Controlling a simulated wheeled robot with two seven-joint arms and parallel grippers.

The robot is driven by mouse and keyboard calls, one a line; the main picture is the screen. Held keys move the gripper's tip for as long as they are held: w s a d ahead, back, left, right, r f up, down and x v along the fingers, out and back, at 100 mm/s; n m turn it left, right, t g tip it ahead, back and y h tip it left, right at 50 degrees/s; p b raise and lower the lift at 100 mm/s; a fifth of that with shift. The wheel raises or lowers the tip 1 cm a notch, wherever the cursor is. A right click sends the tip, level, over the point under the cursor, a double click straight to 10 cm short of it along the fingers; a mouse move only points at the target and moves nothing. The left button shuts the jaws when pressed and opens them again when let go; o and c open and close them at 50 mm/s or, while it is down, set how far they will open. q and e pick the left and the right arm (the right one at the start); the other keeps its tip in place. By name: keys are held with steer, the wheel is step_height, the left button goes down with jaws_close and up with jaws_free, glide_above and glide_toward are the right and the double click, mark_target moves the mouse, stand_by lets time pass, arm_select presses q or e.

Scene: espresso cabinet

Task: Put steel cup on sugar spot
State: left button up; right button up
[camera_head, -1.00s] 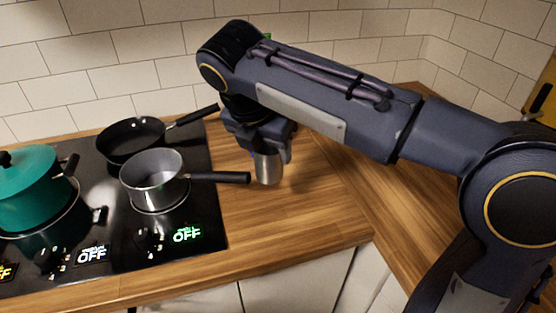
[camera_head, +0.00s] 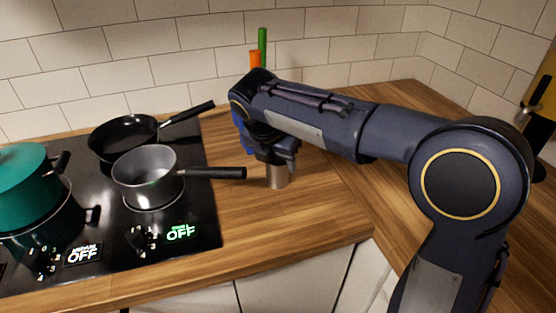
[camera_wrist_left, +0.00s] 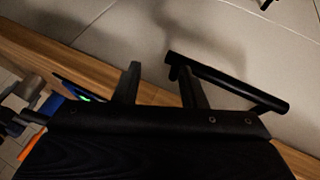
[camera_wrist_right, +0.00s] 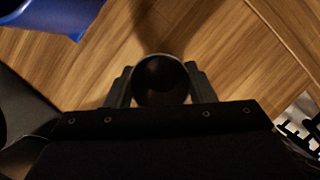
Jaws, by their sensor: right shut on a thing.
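The steel cup (camera_head: 277,179) is a small metal cylinder, upright, over the wooden counter right of the stove. My right gripper (camera_head: 275,160) is shut on it from above. In the right wrist view the cup (camera_wrist_right: 161,81) shows as a dark round opening between the two fingers (camera_wrist_right: 161,92). I cannot tell whether its base touches the counter. No marked sugar spot can be made out. My left gripper (camera_wrist_left: 155,75) shows only in its own wrist view, fingers apart with nothing between them, near a black bar handle (camera_wrist_left: 232,82).
A blue container (camera_wrist_right: 50,15) stands close to the cup. Green (camera_head: 262,46) and orange (camera_head: 254,61) upright items rise behind my right arm. A grey saucepan (camera_head: 148,178) points its handle toward the cup. A black pan (camera_head: 123,138) and teal pot (camera_head: 28,190) are on the stove.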

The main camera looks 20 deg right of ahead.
steer(key=shift+f, duration=0.15)
steer(key=o, duration=1)
